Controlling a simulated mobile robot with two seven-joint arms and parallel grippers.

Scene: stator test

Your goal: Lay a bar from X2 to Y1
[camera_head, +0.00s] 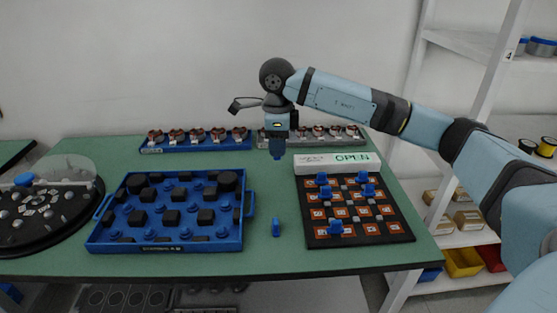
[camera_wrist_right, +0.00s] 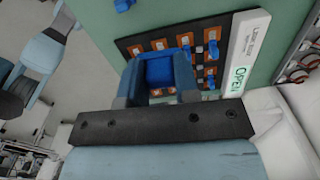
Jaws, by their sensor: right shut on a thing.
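My right gripper (camera_head: 277,142) is in the air above the table, left of the white box and behind the black board. It points down and is shut on a blue piece (camera_head: 277,153). The blue piece also shows between the fingers in the right wrist view (camera_wrist_right: 158,72). The black board (camera_head: 362,241) lies on the right of the table, with rows of orange-edged squares and small grey posts. Several blue pieces (camera_head: 335,227) sit on it. The labels X2 and Y1 are too small to read. My left gripper is not in view.
A white box (camera_head: 312,164) marked OPEN lies along the board's back edge. A loose blue piece (camera_head: 276,229) stands on the green table (camera_head: 268,262). A blue tray (camera_head: 247,228) of black and blue parts, a round black fixture (camera_head: 75,232) and copper-wound parts (camera_head: 197,136) surround it.

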